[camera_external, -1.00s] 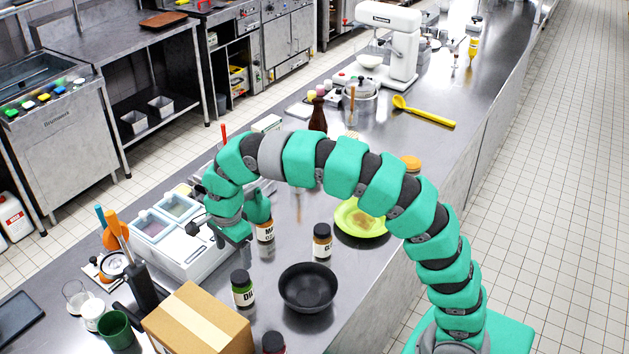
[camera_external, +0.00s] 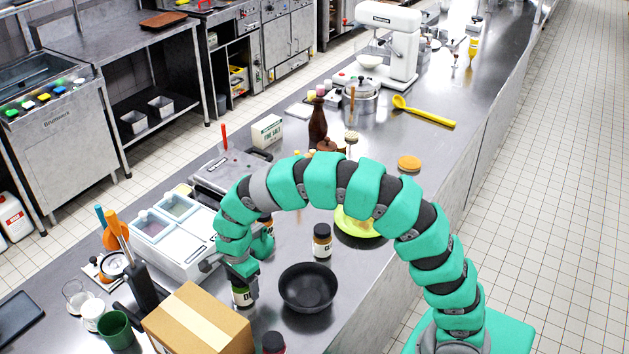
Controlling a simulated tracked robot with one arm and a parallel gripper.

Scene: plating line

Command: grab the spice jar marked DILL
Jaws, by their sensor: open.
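The spice jar with green contents and a label that starts with D (camera_external: 242,297) stands upright on the steel counter, left of the black bowl (camera_external: 307,288). My gripper (camera_external: 242,277) points down right over this jar and hides its lid and upper part. The jaws are open. I cannot tell from this view whether the fingers are around the jar or just above it. Another jar with a dark lid (camera_external: 322,241) stands behind the bowl. A further jar (camera_external: 268,224) is mostly hidden behind my arm.
A cardboard box (camera_external: 197,322) stands close in front of the jar, with a dark-lidded jar (camera_external: 273,342) at its right. A white container unit (camera_external: 175,245) is behind to the left. A lime plate (camera_external: 357,226) is partly hidden by my arm. Clear counter lies right of the bowl.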

